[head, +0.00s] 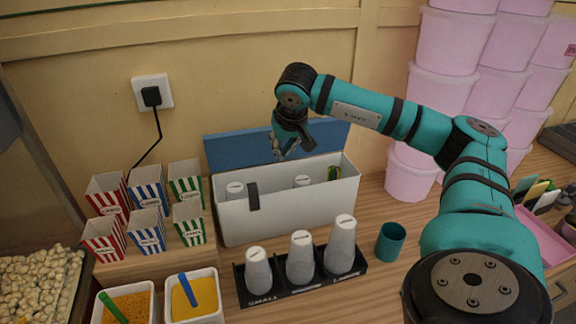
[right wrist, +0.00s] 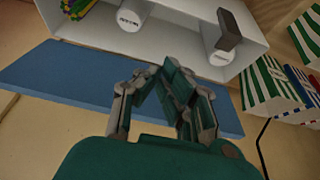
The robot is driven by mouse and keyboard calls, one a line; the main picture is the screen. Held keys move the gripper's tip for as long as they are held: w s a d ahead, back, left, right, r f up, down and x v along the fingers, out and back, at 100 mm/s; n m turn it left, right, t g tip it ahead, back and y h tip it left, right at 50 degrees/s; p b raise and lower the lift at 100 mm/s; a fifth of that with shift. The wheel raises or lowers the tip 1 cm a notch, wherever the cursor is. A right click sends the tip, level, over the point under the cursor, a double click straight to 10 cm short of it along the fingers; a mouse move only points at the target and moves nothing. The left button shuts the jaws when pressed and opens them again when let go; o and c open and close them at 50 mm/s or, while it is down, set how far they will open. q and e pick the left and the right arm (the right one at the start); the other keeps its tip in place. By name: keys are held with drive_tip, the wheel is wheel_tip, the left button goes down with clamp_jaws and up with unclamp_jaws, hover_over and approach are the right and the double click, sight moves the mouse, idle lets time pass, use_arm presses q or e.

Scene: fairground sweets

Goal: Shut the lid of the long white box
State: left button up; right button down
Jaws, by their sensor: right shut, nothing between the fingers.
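The long white box (head: 290,210) stands on the counter against the wall, with a dark latch (head: 253,196) on its front. Its blue lid (head: 240,148) is open and leans back behind the box. White cups and a small green and yellow item lie inside. My right gripper (head: 283,155) hangs over the box in front of the lid, shut and empty. In the right wrist view the gripper (right wrist: 165,75) is in front of the blue lid (right wrist: 75,75), close to the opening of the box (right wrist: 185,45). I cannot tell whether it touches the lid. My left gripper is not in view.
Striped popcorn boxes (head: 147,230) stand left of the white box. A black cup holder (head: 284,300) with white cups is in front, beside a teal cup (head: 390,242). Stacked pink tubs (head: 440,85) stand at the right. Tubs with scoops (head: 193,300) are at the front left.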

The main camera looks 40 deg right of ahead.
wheel_tip(320, 180, up, 7)
drive_tip(key=p, duration=0.5)
idle(0.4)
idle(0.5)
